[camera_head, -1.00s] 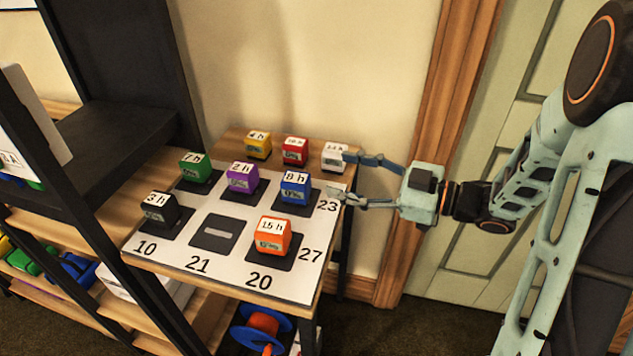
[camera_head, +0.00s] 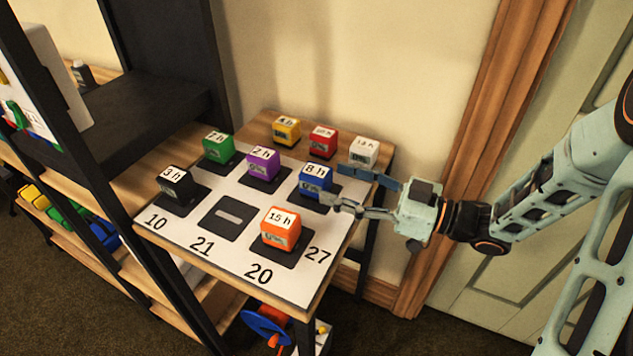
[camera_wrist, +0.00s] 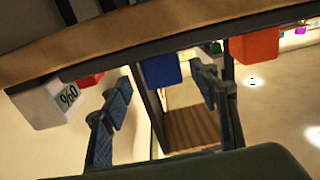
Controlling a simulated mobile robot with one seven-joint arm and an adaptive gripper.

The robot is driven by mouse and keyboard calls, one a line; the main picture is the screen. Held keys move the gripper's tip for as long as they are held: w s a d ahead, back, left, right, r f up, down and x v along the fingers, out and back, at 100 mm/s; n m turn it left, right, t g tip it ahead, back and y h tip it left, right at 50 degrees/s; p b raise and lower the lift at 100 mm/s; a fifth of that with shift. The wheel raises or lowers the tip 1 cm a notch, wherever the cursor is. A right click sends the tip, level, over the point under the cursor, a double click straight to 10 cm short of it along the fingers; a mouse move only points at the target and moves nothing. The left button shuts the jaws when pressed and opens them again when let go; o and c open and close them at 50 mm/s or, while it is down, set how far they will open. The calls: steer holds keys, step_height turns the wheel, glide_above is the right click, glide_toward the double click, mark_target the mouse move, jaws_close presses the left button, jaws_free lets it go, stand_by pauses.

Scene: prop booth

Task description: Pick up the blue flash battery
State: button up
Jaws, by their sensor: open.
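The blue flash battery (camera_head: 316,180), with a white label reading "8 h" on top, stands upright on a dark square of the white mat (camera_head: 207,250). My gripper (camera_head: 334,185) is open at the battery's right side, with its two fingers pointing left toward it. In the wrist view, the blue battery (camera_wrist: 160,70) appears ahead between the two fingers, and its lower part is what shows. Whether the fingertips touch or flank it I cannot tell. Nothing is held.
The orange battery (camera_head: 281,230) stands in front of the blue one, the purple (camera_head: 262,164) to its left. White (camera_head: 363,152), red (camera_head: 322,142) and yellow (camera_head: 286,131) ones stand behind. Green (camera_head: 217,147) and black (camera_head: 177,185) are further left. A dark shelf (camera_head: 150,120) rises at left.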

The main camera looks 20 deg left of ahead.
mark_target(329, 179)
steer(key=a, duration=0.4)
steer(key=shift+s+a+r+b, duration=0.1)
steer(key=shift+a+r+b, duration=0.05)
steer(key=shift+b, duration=0.2)
steer(key=shift+a, duration=0.6)
steer(key=shift+c, duration=0.6)
steer(key=c, duration=1.2)
jaws_close()
steer(key=shift+r, duration=0.2)
